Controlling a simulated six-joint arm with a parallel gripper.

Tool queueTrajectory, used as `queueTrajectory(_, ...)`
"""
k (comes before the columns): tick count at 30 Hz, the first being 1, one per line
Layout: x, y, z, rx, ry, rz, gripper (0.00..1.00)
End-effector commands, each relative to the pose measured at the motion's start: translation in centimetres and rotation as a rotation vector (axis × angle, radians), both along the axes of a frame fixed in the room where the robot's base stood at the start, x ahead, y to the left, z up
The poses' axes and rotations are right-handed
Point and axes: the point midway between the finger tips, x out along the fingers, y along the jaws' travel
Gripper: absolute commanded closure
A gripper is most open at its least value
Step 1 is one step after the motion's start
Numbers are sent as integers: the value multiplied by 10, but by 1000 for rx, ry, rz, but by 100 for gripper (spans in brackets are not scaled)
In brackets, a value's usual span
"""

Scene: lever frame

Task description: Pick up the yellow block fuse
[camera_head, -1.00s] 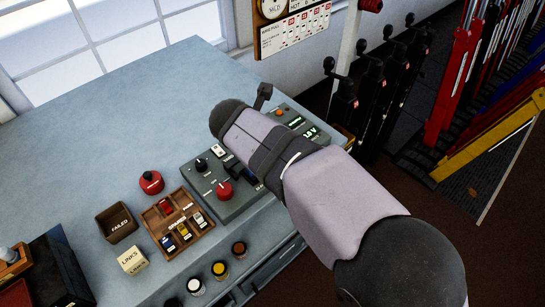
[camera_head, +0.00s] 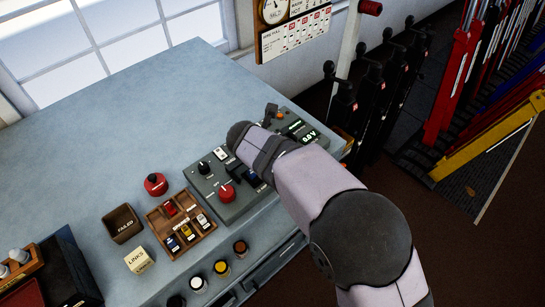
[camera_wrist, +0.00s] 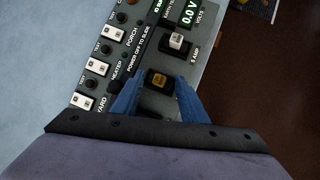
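My gripper (camera_wrist: 157,84) is open, with one blue finger on each side of this block. A gap shows between the block and each finger; I cannot tell how far the fingertips are above the panel. In the head view my arm covers the block and most of the gripper.
A white-topped block (camera_wrist: 177,42) stands close beyond the fuse.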

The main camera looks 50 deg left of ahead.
Motion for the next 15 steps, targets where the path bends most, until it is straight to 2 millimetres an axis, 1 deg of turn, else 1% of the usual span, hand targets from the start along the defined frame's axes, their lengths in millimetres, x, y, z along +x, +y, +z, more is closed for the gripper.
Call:
queueTrajectory(4, 3, 2, -6, 1, 1, 0, 60)
queueTrajectory(10, 3, 2, -6, 1, 0, 0, 60)
queueTrajectory(11, 3, 2, -6, 1, 0, 0, 65)
queueTrajectory(12, 3, 2, -6, 1, 0, 0, 75)
queueTrajectory(14, 3, 2, -6, 1, 0, 0, 89)
queueTrajectory(15, 3, 2, -6, 1, 0, 0, 99)
